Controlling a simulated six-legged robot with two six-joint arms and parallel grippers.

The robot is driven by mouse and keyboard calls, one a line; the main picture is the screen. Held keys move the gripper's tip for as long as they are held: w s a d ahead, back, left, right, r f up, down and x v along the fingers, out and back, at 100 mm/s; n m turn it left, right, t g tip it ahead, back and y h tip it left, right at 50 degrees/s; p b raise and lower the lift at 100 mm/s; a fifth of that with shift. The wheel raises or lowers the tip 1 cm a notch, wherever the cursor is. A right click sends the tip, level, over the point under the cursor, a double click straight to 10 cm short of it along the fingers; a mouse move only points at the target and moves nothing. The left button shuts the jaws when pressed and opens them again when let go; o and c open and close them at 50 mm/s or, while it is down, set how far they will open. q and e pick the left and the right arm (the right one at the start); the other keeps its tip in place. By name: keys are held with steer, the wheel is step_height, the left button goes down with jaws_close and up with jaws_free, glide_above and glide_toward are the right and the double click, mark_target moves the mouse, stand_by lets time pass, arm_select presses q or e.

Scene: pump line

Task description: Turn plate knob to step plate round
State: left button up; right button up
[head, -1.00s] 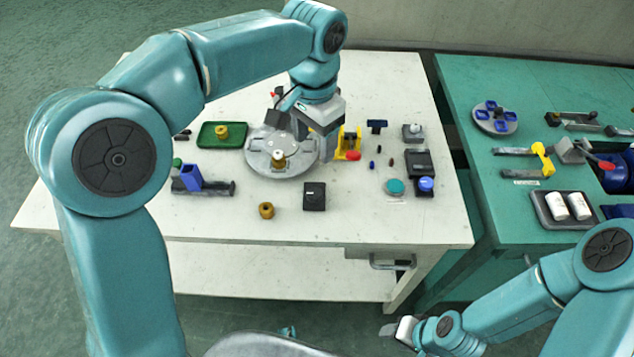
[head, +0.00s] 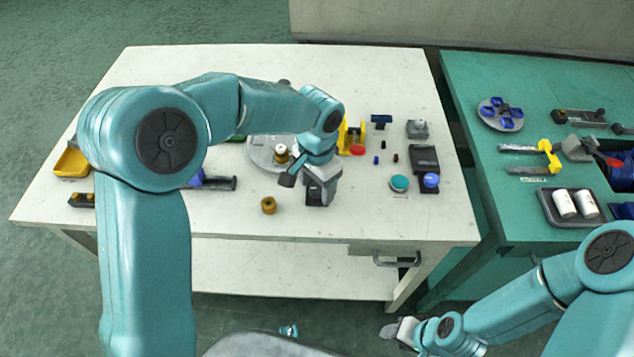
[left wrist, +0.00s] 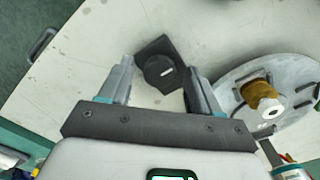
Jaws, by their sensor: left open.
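The plate knob (left wrist: 163,74) is a black round dial with a white mark on a dark square base, on the white table. In the head view the plate (head: 261,158) is partly hidden by my arm. My right gripper (head: 400,330) is low, off the table; its jaws are unclear.
A loose brass ring (head: 268,205) lies left of my left gripper. A yellow stand (head: 343,140), a teal button (head: 400,183) and a blue knob (head: 431,180) are to the right. A yellow bin (head: 71,163) is at far left. The table front is clear.

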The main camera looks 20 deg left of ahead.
arm_select(q)
steer(key=c, duration=1)
steer(key=shift+c, duration=0.2)
steer(key=n+b, duration=0.1)
steer(key=n, duration=0.3)
steer(key=shift+b, duration=0.35)
steer(key=n+b, duration=0.1)
steer(key=n, duration=0.3)
steer(key=shift+n, duration=0.3)
steer(key=n+b, duration=0.1)
steer(key=n, duration=0.3)
steer(key=n+b, duration=0.1)
steer(key=n, duration=0.4)
